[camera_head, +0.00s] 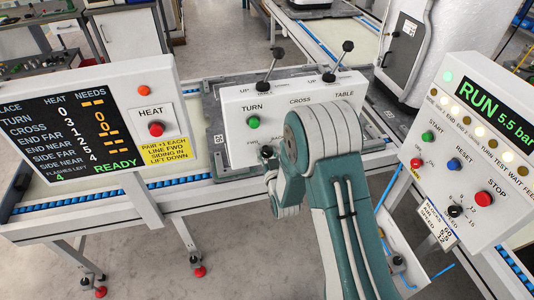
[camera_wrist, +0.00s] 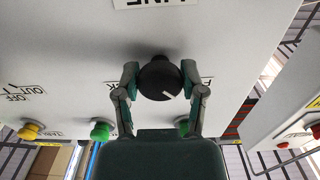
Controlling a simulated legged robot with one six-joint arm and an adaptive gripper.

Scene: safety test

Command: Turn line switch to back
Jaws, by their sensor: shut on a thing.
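The line switch is a round black knob (camera_wrist: 158,80) on a pale panel, under an upside-down LINE label (camera_wrist: 150,2) in the wrist view. A short white mark on the knob points to the lower right there. My gripper (camera_wrist: 160,74) has one finger on each side of the knob and is shut on it. In the head view the white control box (camera_head: 235,105) stands on the bench. The position labels beside the knob are partly hidden by my fingers.
The box also bears a green TURN button (camera_head: 253,122) and two black levers on top. In the wrist view, yellow (camera_wrist: 30,131) and green (camera_wrist: 100,131) buttons are near the fingers. A RUN panel (camera_head: 470,150) stands right, a HEAT display (camera_head: 90,130) left.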

